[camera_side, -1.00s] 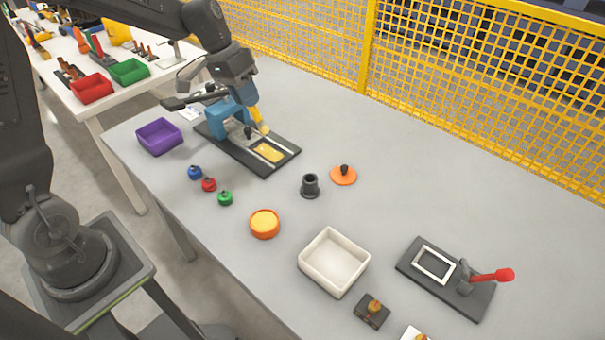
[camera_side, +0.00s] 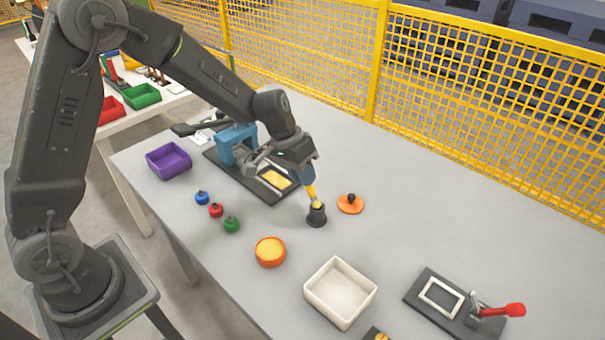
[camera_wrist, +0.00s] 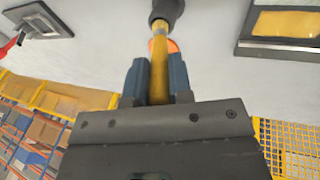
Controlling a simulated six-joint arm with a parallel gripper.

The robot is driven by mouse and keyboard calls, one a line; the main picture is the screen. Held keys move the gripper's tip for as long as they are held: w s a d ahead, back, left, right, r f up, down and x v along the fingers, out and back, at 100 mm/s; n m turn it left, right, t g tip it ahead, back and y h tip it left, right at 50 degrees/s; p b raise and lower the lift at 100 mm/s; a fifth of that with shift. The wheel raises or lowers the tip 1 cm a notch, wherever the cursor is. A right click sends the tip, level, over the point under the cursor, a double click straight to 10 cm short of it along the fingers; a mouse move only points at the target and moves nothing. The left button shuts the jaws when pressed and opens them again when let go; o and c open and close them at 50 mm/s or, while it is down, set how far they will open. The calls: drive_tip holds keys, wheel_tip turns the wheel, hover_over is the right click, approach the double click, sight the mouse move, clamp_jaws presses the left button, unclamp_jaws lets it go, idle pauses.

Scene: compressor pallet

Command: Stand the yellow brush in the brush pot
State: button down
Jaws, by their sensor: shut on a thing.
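The yellow brush (camera_side: 312,193) is held in my gripper (camera_side: 306,178), pointing down. Its lower end is at the mouth of the dark brush pot (camera_side: 316,217) in the side view; I cannot tell how far inside it is. In the wrist view the brush (camera_wrist: 159,75) runs between the two blue-grey fingers of my gripper (camera_wrist: 158,75), which are shut on it. Its far end meets the dark pot (camera_wrist: 167,10) at the top of that view.
An orange disc with a black knob (camera_side: 350,203) lies close right of the pot. A blue press on a dark plate (camera_side: 238,143) stands behind left. Small blue, red and green knobbed pieces (camera_side: 216,210), an orange round dish (camera_side: 270,251) and a white tray (camera_side: 340,292) lie nearer.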

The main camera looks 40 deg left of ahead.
drive_tip(key=shift+f, duration=0.25)
drive_tip(key=shift+f, duration=0.4)
drive_tip(key=c, duration=1)
unclamp_jaws()
drive_tip(key=shift+r, duration=0.1)
drive_tip(key=v, duration=1.3)
drive_tip(key=s+r+t+y, duration=0.1)
drive_tip(key=s+r, duration=0.1)
drive_tip(key=s, duration=0.5)
drive_tip(key=s+r+t+y, duration=0.1)
drive_tip(key=s+r, duration=0.1)
drive_tip(key=s, duration=0.6)
drive_tip(key=s+r+t+y, duration=0.1)
drive_tip(key=s+r, duration=0.1)
drive_tip(key=s, duration=0.6)
drive_tip(key=shift+a+r+t, duration=0.1)
drive_tip(key=shift+r+t, duration=0.15)
drive_tip(key=shift+t, duration=0.05)
